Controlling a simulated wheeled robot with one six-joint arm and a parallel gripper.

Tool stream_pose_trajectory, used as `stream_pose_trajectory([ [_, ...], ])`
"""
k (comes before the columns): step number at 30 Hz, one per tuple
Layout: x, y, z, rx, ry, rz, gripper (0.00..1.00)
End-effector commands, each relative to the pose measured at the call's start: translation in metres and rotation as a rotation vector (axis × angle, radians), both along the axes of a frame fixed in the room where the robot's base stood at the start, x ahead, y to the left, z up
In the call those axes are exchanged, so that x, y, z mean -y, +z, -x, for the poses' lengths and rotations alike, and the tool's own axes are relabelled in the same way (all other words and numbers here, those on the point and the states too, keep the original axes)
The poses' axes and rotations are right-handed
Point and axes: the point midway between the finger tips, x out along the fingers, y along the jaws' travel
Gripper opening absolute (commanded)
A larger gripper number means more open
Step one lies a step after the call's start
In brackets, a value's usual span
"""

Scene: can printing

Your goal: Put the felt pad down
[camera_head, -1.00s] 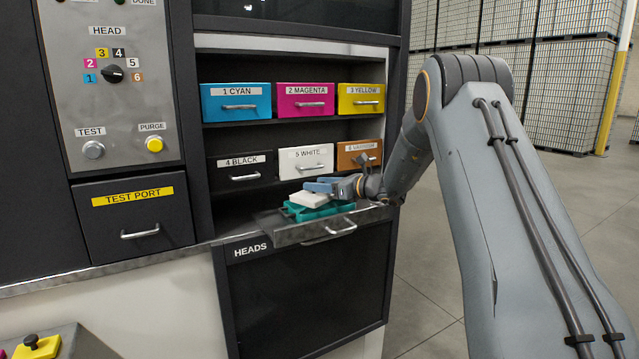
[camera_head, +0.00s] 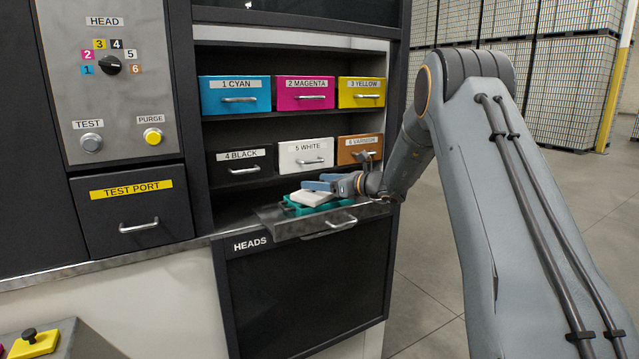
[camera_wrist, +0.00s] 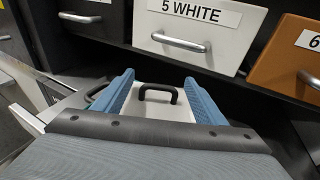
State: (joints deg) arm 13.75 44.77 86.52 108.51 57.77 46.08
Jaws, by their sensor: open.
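The felt pad (camera_head: 312,198) is a pale block lying on a teal tray (camera_head: 336,205) on the open HEADS drawer. In the wrist view the pad (camera_wrist: 150,110) shows as a white plate with a black loop handle (camera_wrist: 158,91). My gripper (camera_head: 318,186) is just over the pad, coming from the right. In the wrist view my gripper's two blue fingers (camera_wrist: 157,92) stand apart on either side of the handle, with gaps to it. The pad's underside is hidden.
A TEST PORT drawer (camera_head: 110,212) is shut at left.

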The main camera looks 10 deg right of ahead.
Motion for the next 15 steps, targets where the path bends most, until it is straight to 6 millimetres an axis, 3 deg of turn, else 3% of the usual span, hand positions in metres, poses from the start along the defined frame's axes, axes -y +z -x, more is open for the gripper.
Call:
stream_pose_trajectory([
  [10,0.0,0.015,0.001,-0.001,0.0,0.001,0.65],
  [15,0.027,0.017,0.028,0.001,-0.004,0.0,0.65],
])
